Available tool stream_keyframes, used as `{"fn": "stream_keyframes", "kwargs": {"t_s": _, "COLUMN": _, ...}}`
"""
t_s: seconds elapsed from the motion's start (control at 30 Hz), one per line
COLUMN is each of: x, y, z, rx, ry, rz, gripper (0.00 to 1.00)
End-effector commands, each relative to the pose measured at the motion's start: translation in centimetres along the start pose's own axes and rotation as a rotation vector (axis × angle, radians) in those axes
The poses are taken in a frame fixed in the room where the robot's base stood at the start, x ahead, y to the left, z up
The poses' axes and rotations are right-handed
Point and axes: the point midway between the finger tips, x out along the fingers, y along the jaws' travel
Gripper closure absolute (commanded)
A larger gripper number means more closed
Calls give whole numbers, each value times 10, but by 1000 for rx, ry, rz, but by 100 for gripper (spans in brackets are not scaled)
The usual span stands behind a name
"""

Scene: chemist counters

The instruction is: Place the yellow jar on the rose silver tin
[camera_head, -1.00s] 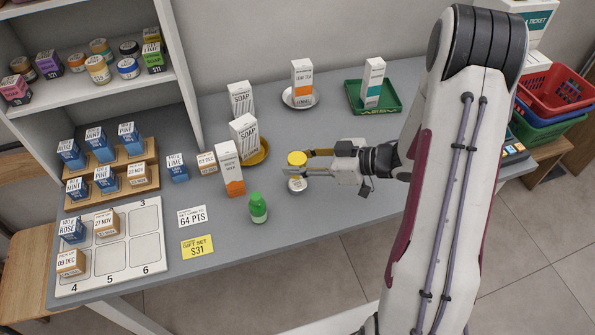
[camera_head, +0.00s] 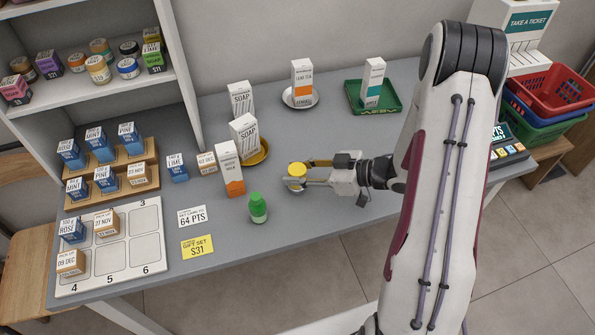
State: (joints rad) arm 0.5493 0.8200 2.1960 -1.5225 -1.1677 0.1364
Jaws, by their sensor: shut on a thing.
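The yellow jar (camera_head: 297,169) is held upright between the fingers of my gripper (camera_head: 303,173), which reaches in from the right and is shut on it. A small silver tin (camera_head: 295,187) stands on the counter directly below the jar, mostly hidden by the jar and the lower finger. Its label cannot be read here. The jar is right over the tin and very close to it; I cannot tell whether they touch.
A green-capped bottle (camera_head: 257,207) and an orange-and-white carton (camera_head: 229,168) stand left of my gripper. A green tray (camera_head: 357,107) is behind. The counter in front of my gripper is clear.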

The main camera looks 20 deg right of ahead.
Motion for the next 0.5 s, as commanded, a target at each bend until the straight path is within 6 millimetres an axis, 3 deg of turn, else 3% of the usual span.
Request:
{"fn": "stream_keyframes", "kwargs": {"t_s": 0.13, "x": 1, "y": 0, "z": 3, "rx": 1, "ry": 0, "rz": 0, "gripper": 91}}
{"fn": "stream_keyframes", "kwargs": {"t_s": 0.17, "x": 1, "y": 0, "z": 2, "rx": 0, "ry": 0, "rz": 0, "gripper": 63}}
{"fn": "stream_keyframes", "kwargs": {"t_s": 0.2, "x": 1, "y": 0, "z": 2, "rx": 0, "ry": 0, "rz": 0, "gripper": 53}}
{"fn": "stream_keyframes", "kwargs": {"t_s": 0.5, "x": 1, "y": 0, "z": 2, "rx": 0, "ry": 0, "rz": 0, "gripper": 53}}
